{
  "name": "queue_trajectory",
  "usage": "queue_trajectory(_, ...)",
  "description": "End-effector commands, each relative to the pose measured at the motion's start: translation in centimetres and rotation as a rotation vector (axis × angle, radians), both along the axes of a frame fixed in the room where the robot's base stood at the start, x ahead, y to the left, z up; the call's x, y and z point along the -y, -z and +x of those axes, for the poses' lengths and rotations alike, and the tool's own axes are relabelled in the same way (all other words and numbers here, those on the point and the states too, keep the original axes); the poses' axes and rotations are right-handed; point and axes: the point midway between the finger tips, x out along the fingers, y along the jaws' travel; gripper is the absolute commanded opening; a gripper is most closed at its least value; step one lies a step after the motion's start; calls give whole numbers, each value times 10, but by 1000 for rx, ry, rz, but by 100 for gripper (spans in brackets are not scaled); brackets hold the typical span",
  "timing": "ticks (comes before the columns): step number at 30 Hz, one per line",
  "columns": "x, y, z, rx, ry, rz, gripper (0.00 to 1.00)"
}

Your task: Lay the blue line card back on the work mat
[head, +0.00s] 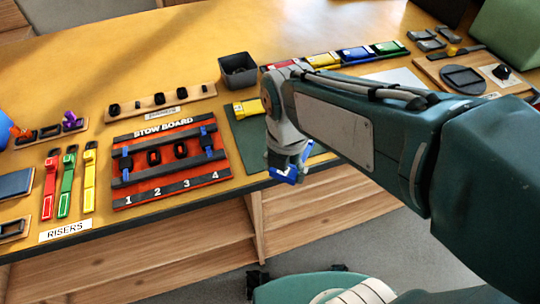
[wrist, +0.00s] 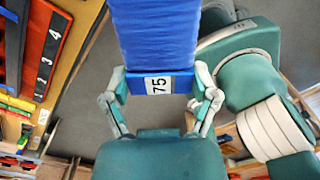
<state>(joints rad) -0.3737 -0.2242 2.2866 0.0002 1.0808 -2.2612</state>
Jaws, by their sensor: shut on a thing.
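My gripper (head: 287,163) is shut on the blue line card (head: 284,176), just in front of the table's front edge in the head view. In the wrist view the card (wrist: 155,45) is a long blue piece with a ribbed body and a white "75" label, its labelled end between the two fingers (wrist: 160,92). The dark green work mat (head: 245,140) lies on the table behind and left of the gripper, partly hidden by my arm. A yellow card (head: 247,108) with a white label lies on the mat's back part.
The red stow board (head: 170,195) stands left of the mat. A dark open bin (head: 238,70) is behind the mat. A row of coloured cards, including a blue one (head: 355,55), lies at the back right. Red, green and yellow risers (head: 68,185) lie at the left.

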Motion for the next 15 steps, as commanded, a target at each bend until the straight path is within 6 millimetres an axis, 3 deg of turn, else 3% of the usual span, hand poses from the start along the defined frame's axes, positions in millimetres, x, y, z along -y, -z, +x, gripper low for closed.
queue_trajectory(11,-23,30,61,-3,-2,-1,54)
queue_trajectory(15,-30,51,79,-5,-2,-2,54)
